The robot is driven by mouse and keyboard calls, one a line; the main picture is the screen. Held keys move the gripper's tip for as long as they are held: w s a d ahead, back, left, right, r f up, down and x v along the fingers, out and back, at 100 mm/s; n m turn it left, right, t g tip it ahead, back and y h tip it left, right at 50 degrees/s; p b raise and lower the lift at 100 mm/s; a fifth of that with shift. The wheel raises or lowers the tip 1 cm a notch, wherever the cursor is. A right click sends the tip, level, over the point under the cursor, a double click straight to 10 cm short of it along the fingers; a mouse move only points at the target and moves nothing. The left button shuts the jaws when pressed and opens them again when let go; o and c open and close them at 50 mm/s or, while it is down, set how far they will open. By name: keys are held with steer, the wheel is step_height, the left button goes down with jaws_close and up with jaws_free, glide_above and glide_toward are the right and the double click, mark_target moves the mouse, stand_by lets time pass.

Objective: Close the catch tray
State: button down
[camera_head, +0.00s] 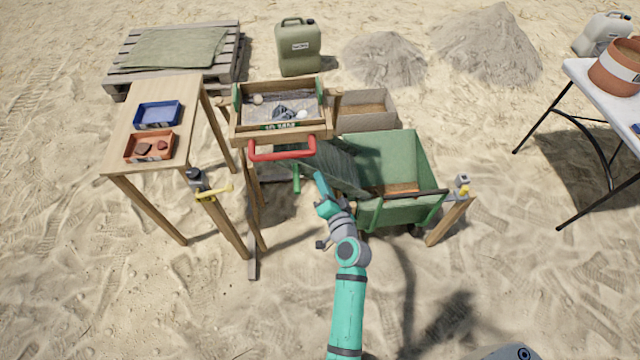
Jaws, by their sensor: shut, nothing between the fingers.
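My gripper (322,188) is in the middle of the view, below and right of the sieve's red handle, with its teal fingers shut and empty. The wooden-framed sieve (235,128) stands on wooden legs and holds grey mesh and a few lumps. A dark green sloping panel (335,168) lies under the sieve and runs toward the green cart. A green upright handle (297,180) hangs below the sieve, left of my gripper. I cannot tell for sure which part is the catch tray. My gripper looks apart from the green handle.
The green cart (385,150) stands close right of my gripper. A grey box (365,123) with brown inside is behind it. A wooden table (185,95) with blue and orange trays stands left. A white table (590,85) is far right. Sand in front is clear.

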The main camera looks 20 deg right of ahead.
mark_target(301, 163)
steer(key=shift+w+a+f, duration=0.45)
steer(key=shift+w+f, duration=0.1)
steer(key=shift+w, duration=0.7)
steer(key=shift+w+a+f, duration=0.45)
steer(key=shift+w+f, duration=0.05)
steer(key=shift+w, duration=0.7)
steer(key=shift+w+a+f, duration=0.45)
steer(key=shift+w+f, duration=0.1)
steer(key=shift+w, duration=0.7)
steer(key=shift+f, duration=0.15)
